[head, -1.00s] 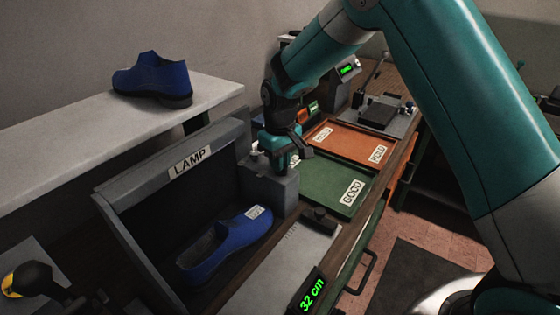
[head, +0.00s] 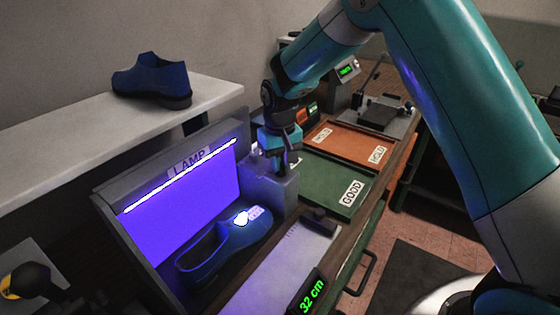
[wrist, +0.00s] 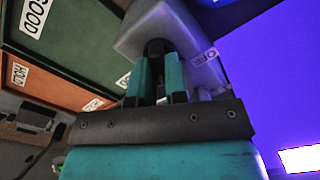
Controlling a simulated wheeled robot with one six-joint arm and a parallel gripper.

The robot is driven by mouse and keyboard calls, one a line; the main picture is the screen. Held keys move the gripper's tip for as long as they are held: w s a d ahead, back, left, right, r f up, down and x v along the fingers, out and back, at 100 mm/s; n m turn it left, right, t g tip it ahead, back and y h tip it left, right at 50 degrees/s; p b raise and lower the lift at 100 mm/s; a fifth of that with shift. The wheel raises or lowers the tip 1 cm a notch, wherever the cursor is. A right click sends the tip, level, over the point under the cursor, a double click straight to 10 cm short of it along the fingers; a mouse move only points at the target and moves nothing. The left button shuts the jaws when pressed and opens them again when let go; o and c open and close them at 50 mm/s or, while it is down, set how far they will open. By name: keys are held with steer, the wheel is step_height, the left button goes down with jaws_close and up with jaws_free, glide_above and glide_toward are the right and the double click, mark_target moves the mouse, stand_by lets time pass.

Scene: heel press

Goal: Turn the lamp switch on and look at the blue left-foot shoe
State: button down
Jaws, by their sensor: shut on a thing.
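The lamp box (head: 165,215) is lit: a bright strip runs under its top edge and its inside glows violet. A blue shoe (head: 205,258) lies in it, toe to the upper right. A pale tag sits near its toe, and a bright glowing patch (head: 241,218) shows beside the tag. My gripper (head: 280,165) is at the grey switch housing (head: 272,195) at the box's right end. In the wrist view my gripper (wrist: 160,75) is shut on the dark switch lever (wrist: 157,47); an OFF label (wrist: 207,57) is beside it. The lever is mostly hidden by the fingers.
Another blue shoe (head: 153,82) stands on the pale shelf (head: 60,115) behind. A green GOOD tray (head: 325,180) and an orange HOLD tray (head: 350,143) lie to the right.

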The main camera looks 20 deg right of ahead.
steer(key=shift+w+r, duration=0.1)
steer(key=c, duration=1.1)
jaws_free()
steer(key=shift+c, duration=0.2)
step_height(320, 180, up, 17)
steer(key=b, duration=0.2)
steer(key=shift+r+b, duration=0.15)
steer(key=shift+b, duration=0.25)
steer(key=shift+d, duration=0.1)
steer(key=s+a+f+n+y, duration=0.2)
steer(key=s+n, duration=0.1)
steer(key=s, duration=1.3)
steer(key=s+a+f+n+y, duration=0.1)
steer(key=s+a+n+y, duration=0.1)
steer(key=s, duration=1.3)
steer(key=shift+s+a+f+n, duration=0.2)
steer(key=shift+s+f+n, duration=0.15)
steer(key=shift+n, duration=0.15)
